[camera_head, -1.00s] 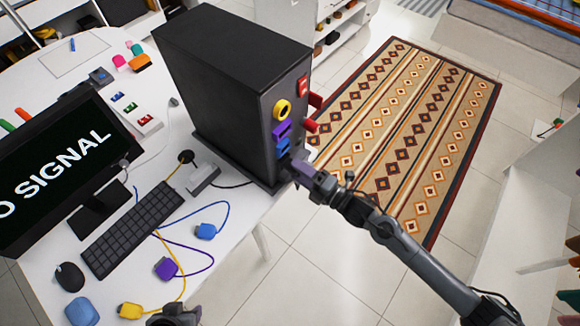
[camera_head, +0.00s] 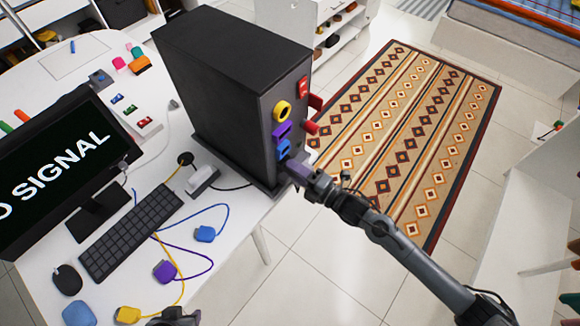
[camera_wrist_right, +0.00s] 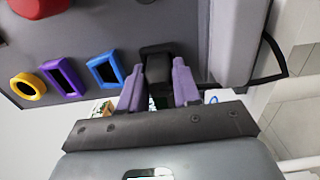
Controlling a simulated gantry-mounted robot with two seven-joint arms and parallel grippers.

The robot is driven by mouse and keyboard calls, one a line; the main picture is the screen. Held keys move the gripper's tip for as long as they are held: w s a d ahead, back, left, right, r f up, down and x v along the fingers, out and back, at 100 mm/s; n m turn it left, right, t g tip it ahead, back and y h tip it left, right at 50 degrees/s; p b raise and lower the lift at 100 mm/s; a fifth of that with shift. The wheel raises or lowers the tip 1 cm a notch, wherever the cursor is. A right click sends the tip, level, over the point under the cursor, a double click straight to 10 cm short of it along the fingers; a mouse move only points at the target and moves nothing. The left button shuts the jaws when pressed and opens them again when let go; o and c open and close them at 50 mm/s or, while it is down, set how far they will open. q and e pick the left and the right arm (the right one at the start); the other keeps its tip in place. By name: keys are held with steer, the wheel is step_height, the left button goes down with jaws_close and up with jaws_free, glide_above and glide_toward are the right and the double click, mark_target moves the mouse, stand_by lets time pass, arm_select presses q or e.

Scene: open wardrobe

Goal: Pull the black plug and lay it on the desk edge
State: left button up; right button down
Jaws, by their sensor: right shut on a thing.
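The black plug (camera_wrist_right: 155,64) sits against the port face of the black computer tower (camera_head: 225,75), beside the blue port, in the right wrist view. My right gripper (camera_wrist_right: 157,75) has its two purple fingers closed on either side of it. In the head view my right gripper (camera_head: 289,167) is at the low end of the tower's port face and hides the plug. The white desk (camera_head: 225,215) has its free edge just below the tower. Only a dark piece of my left gripper (camera_head: 176,318) shows at the bottom edge, its fingers unclear.
Blue (camera_head: 205,233), purple (camera_head: 165,271) and yellow (camera_head: 128,314) cable plugs lie on the desk near the keyboard (camera_head: 132,232). A power strip (camera_head: 203,178) lies left of the tower. A monitor (camera_head: 55,170) stands at left. A patterned rug (camera_head: 420,130) covers the floor beyond.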

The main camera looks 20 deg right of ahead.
steer(key=c, duration=1.3)
jaws_free()
steer(key=shift+c, duration=0.2)
steer(key=c, duration=0.5)
jaws_close()
steer(key=shift+s+d, duration=0.3)
steer(key=shift+s, duration=0.05)
steer(key=shift+s+d+p, duration=0.1)
steer(key=shift+s+p, duration=0.05)
steer(key=shift+p, duration=0.15)
steer(key=shift+s, duration=0.1)
